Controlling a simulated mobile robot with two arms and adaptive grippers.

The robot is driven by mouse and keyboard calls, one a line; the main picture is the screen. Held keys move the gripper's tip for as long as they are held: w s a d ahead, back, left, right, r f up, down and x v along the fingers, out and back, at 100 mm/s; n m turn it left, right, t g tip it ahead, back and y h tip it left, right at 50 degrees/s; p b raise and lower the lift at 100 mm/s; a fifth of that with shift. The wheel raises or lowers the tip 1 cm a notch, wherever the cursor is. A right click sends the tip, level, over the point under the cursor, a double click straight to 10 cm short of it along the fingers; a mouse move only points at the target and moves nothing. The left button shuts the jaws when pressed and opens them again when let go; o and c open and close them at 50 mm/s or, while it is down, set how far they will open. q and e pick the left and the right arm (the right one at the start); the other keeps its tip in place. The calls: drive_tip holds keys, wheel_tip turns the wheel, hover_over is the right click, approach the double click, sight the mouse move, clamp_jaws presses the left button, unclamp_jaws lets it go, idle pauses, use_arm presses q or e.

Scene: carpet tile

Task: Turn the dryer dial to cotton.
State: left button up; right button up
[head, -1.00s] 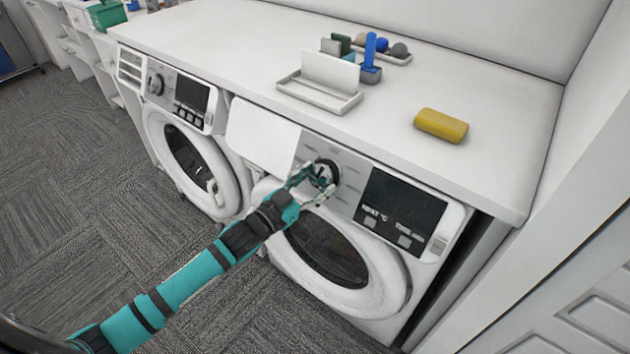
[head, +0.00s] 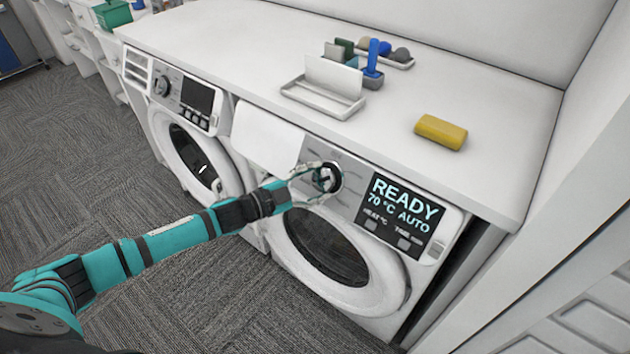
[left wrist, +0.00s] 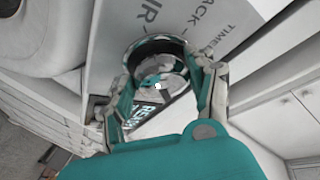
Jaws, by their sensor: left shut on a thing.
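The dryer (head: 355,300) is the right-hand front-loading machine under the counter. Its dial (head: 334,172) is a round knob with a dark ring, left of the display. The display (head: 405,208) is lit and reads "READY 70 °C AUTO". My left gripper (head: 318,184) is shut on the dial, one finger on each side. In the left wrist view the dial (left wrist: 160,52) lies between my fingers (left wrist: 165,85), with panel lettering around it, partly "AIR", "RACK" and "TIME". I cannot read which mark the dial points to.
A second front-loader (head: 185,135) stands to the left. The carpet floor (head: 90,160) on the left is clear.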

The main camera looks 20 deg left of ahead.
idle(0.4)
use_arm(q)
drive_tip(key=o, duration=1.2)
drive_tip(key=shift+c, duration=0.2)
use_arm(e)
drive_tip(key=shift+d, duration=0.1)
use_arm(q)
drive_tip(key=v, duration=1.2)
